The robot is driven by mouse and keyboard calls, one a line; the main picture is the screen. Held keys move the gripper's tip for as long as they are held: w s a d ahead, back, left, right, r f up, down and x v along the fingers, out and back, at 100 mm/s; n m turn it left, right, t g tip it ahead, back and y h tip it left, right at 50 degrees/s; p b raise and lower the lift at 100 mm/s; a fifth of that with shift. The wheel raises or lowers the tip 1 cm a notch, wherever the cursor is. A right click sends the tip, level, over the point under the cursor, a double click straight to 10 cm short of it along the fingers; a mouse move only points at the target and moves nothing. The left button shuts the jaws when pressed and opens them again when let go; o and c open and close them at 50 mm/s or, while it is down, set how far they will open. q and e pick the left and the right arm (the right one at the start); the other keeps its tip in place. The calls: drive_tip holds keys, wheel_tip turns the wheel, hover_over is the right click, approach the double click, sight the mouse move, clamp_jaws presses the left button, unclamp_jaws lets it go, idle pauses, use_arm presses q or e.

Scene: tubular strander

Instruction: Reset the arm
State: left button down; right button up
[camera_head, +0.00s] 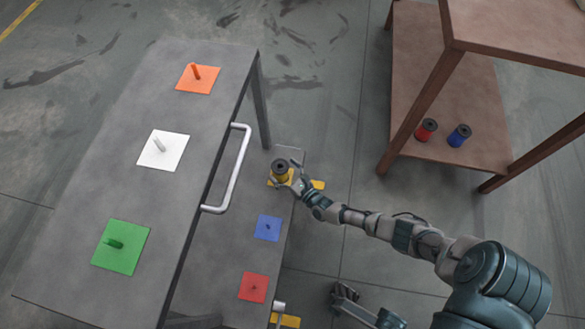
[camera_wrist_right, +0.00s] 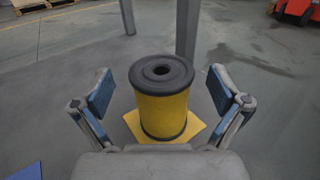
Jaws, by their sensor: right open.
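My right gripper (camera_head: 291,177) is open at the far end of the lower shelf, with its fingers on either side of a yellow spool (camera_head: 280,172) with a black top. In the right wrist view the spool (camera_wrist_right: 162,100) stands upright on a yellow square plate (camera_wrist_right: 190,128), between the open fingers of my right gripper (camera_wrist_right: 162,95), with a visible gap on both sides. My right arm reaches in from the lower right. A second gripper (camera_head: 345,297) shows near the bottom middle, my left one; its jaws are too small to judge.
The grey table (camera_head: 75,190) bears orange (camera_head: 190,84), white (camera_head: 160,155) and green (camera_head: 115,252) plates with pegs. A handle (camera_head: 232,170) juts from its side. The lower shelf has blue (camera_head: 262,236) and red (camera_head: 250,294) plates. A brown rack (camera_head: 440,100) holds red (camera_head: 426,130) and blue (camera_head: 459,135) spools.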

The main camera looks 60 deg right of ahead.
drive_tip(key=v, duration=1)
drive_tip(key=shift+s, duration=0.25)
drive_tip(key=shift+s, duration=0.1)
